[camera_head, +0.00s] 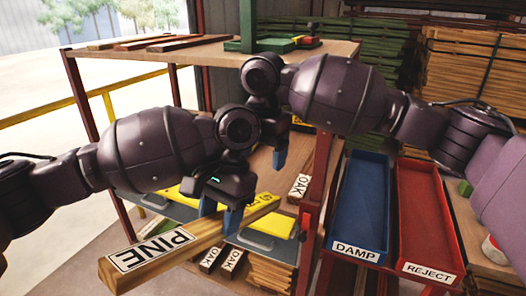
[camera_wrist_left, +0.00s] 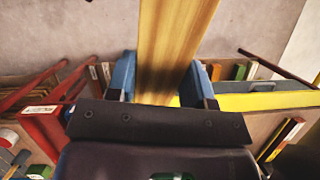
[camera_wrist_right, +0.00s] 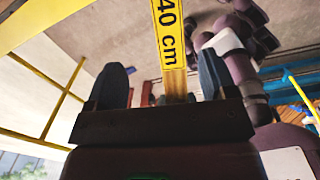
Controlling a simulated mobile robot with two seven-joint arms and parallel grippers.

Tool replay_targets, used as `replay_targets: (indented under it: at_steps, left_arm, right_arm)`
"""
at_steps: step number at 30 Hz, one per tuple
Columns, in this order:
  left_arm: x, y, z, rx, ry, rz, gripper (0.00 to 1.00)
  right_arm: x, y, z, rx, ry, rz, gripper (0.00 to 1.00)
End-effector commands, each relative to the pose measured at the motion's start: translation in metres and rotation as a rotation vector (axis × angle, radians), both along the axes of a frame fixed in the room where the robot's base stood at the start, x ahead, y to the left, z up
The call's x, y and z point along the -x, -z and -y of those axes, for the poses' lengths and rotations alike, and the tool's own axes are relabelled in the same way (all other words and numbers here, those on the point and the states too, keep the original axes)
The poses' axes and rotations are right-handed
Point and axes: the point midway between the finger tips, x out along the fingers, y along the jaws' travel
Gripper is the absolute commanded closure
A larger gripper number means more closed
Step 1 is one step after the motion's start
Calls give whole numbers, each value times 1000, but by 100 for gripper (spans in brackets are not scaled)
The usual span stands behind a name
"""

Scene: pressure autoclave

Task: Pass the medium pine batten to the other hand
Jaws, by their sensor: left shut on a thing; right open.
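The pine batten (camera_head: 190,243) is a long light wooden bar with a white "PINE" label on its near end and a yellow label near its far end. My left gripper (camera_head: 220,218) is shut on it near the middle and holds it in the air, tilted across the view. The batten (camera_wrist_left: 172,45) also shows between the fingers in the left wrist view. My right gripper (camera_head: 281,157) is open above the far end. In the right wrist view, the batten's yellow "40 cm" label (camera_wrist_right: 167,32) shows between the spread fingers; contact cannot be told.
A blue "DAMP" tray (camera_head: 359,200) and a red "REJECT" tray (camera_head: 427,222) stand to the right. A rack with a wooden top shelf (camera_head: 190,51) is behind the arms, with "OAK" battens (camera_head: 299,186) on a lower level. Timber stacks (camera_head: 470,85) fill the back.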

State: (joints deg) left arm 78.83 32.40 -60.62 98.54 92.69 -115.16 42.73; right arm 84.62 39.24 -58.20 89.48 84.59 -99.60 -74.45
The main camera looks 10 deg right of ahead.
Motion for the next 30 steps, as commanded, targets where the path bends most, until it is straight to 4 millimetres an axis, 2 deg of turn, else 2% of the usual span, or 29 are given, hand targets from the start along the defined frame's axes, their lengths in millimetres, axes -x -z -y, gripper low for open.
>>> replay_targets:
  at_steps: [4,8,24,30]
  left_arm:
    - [0,0,0,0,0,0,84]
    - [0,0,0,0,0,0,84]
    - [0,0,0,0,0,0,84]
    - [0,0,0,1,0,1,84]
  right_arm:
    - [1,0,3,23,-15,-15,22]
    - [1,12,3,24,-16,-17,22]
    - [1,94,3,21,-14,-15,22]
    - [1,111,3,21,-14,-14,22]
